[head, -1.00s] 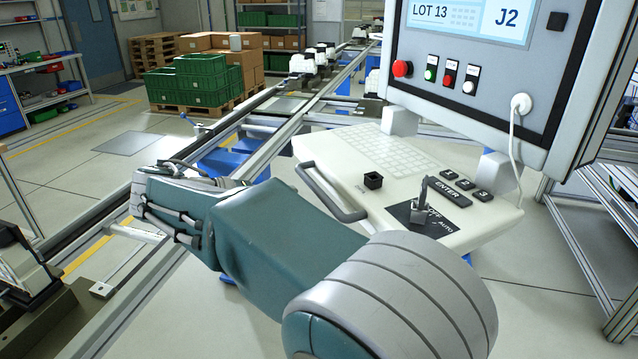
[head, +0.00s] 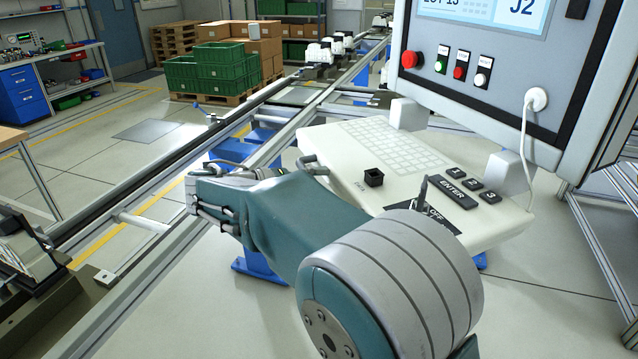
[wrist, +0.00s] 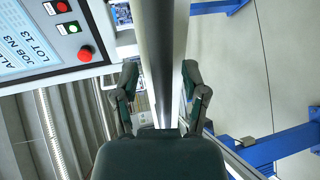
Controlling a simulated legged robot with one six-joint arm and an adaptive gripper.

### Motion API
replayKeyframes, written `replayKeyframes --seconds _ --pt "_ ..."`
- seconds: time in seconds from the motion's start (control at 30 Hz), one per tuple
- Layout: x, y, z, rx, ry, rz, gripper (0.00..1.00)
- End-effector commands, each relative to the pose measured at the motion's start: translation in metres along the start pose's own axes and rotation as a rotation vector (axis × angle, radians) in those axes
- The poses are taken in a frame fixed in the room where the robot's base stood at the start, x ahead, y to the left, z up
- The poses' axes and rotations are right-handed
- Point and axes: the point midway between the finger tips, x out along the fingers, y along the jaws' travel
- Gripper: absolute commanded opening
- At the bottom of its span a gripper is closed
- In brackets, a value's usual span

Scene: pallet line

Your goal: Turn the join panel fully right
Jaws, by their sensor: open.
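The panel is a grey-framed screen unit (head: 590,70), with a J2 display and a row of buttons. In the wrist view, the panel (wrist: 60,75) lies sideways at left. My gripper (wrist: 160,70) is open. A long pale-and-dark bar or tray edge (wrist: 157,40) runs between its fingers in that view; I cannot tell whether they touch it. In the head view, my gripper is left of the tray, its fingertips largely hidden.
A conveyor rail (head: 150,190) runs along the left into the back. Green crates (head: 212,75) and cartons stand on a pallet behind. A white cable (head: 525,140) hangs at the panel's right. A dark key switch (head: 425,190) stands on the tray. Open floor lies at front right.

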Motion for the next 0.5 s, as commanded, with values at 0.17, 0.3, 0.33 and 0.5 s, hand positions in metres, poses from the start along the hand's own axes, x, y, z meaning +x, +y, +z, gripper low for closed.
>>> replayKeyframes --seconds 0.17,0.3,0.33,0.5 --pt "0.0054 -0.0022 -0.0018 -0.003 0.0 0.003 0.57" --pt "0.0057 -0.0022 -0.0018 -0.003 0.001 0.003 0.57" --pt "0.0058 -0.0022 -0.0018 -0.003 0.001 0.003 0.57" --pt "0.0081 -0.0008 -0.0003 -0.002 0.001 0.0 0.0"
